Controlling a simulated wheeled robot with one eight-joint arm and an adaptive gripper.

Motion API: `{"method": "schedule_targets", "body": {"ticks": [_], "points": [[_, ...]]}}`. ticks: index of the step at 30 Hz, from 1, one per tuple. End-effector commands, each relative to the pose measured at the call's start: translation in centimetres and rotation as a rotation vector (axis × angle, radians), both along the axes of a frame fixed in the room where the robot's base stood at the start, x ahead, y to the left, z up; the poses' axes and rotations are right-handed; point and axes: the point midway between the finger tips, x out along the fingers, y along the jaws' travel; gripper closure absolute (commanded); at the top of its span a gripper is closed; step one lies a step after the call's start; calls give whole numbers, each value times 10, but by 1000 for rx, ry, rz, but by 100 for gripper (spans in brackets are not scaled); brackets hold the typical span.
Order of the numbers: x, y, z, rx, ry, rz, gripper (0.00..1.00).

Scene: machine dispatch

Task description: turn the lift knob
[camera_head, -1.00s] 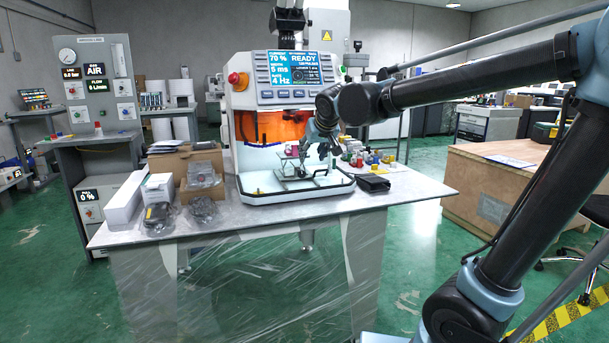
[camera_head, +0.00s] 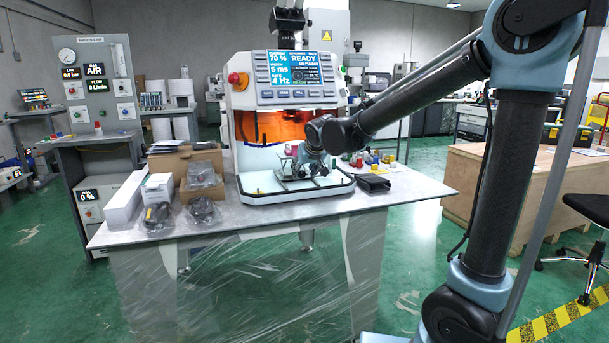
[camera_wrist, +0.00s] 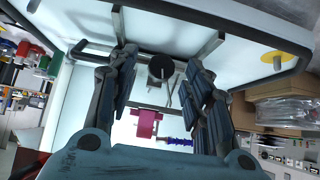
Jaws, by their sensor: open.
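The lift stage (camera_head: 290,187) stands on the white tray (camera_head: 262,200) at the front of the laser machine. A black round part, which looks like the lift knob (camera_wrist: 161,67), shows between my fingers in the wrist view; it is too small and covered to make out in the head view. My gripper (camera_wrist: 161,82) is open, with one finger on each side of the knob and visible gaps in the picture. I cannot tell whether the fingertips reach its depth. In the head view my gripper (camera_head: 302,168) is low over the stage, largely hidden by my wrist.
The machine's body (camera_head: 289,85) and orange window (camera_head: 270,127) rise behind the tray. A magenta block (camera_wrist: 147,122) shows beyond the knob. Wrapped parts and boxes (camera_head: 122,200) stand left on the table, a black case (camera_head: 373,183) right. The table's front edge is clear.

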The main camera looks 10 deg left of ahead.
Motion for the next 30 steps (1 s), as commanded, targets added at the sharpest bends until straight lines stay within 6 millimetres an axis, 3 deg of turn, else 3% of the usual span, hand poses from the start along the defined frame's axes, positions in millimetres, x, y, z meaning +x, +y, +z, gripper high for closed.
{"method": "schedule_targets", "body": {"ticks": [17, 18, 24, 30], "points": [[11, 7, -13, 0, 0, 0, 54], [11, 7, -13, 0, 0, 0, 57], [11, 7, -13, 0, 0, 0, 98], [11, 7, -13, -10, -5, 0, 98]]}}
